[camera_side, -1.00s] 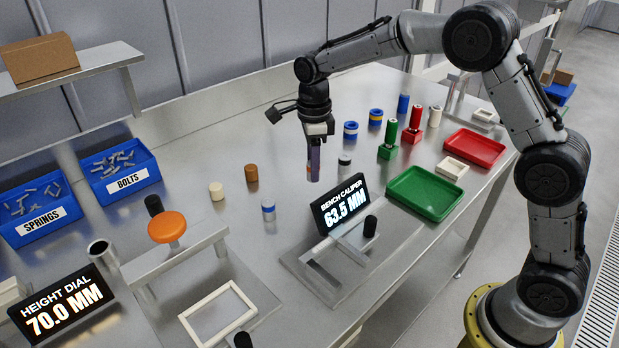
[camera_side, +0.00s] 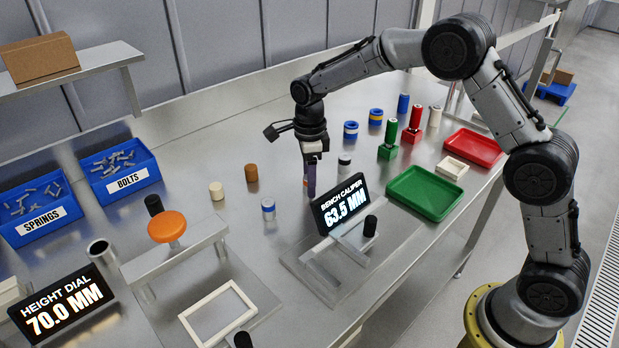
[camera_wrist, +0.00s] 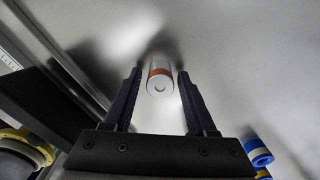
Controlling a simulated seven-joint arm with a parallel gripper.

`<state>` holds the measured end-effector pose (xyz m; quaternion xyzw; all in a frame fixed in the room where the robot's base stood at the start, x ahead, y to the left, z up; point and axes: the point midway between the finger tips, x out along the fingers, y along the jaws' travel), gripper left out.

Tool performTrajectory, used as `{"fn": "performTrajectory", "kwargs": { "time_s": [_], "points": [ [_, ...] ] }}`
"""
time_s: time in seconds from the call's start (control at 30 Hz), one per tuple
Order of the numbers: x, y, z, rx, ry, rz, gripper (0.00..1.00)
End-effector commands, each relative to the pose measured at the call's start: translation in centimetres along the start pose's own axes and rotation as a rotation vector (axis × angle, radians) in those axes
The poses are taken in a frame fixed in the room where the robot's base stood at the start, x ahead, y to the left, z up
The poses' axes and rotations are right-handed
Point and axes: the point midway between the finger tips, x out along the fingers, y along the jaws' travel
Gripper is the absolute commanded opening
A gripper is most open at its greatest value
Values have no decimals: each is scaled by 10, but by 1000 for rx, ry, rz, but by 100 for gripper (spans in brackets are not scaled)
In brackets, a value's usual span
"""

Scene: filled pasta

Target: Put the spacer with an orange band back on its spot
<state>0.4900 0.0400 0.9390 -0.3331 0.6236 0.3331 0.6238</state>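The spacer with an orange band (camera_wrist: 160,84) shows in the wrist view as a pale metal cylinder, end face towards the camera. It lies between the two dark fingers of my gripper (camera_wrist: 160,76), with a visible gap on each side. The fingers are open and do not appear to grip it. In the side view my gripper (camera_side: 311,194) points down, low over the bench, behind and left of the bench caliper display.
The bench caliper (camera_side: 340,205) stands close in front. A blue-banded spacer (camera_side: 268,210), a brown cylinder (camera_side: 251,173), a cream cylinder (camera_side: 216,191) and a dark-topped cylinder (camera_side: 344,159) stand nearby. A green tray (camera_side: 395,193) and red tray (camera_side: 487,145) lie to the right.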

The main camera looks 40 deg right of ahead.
Motion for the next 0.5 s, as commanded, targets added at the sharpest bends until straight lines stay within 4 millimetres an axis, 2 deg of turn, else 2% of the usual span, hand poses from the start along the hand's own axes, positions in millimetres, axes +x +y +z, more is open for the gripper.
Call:
{"fn": "performTrajectory", "kwargs": {
  "time_s": [0.33, 0.5],
  "points": [
    [-1, 0, 0, 0, 0, 0, 67],
    [-16, -1, 0, 0, -2, -3, 67]
  ]
}}
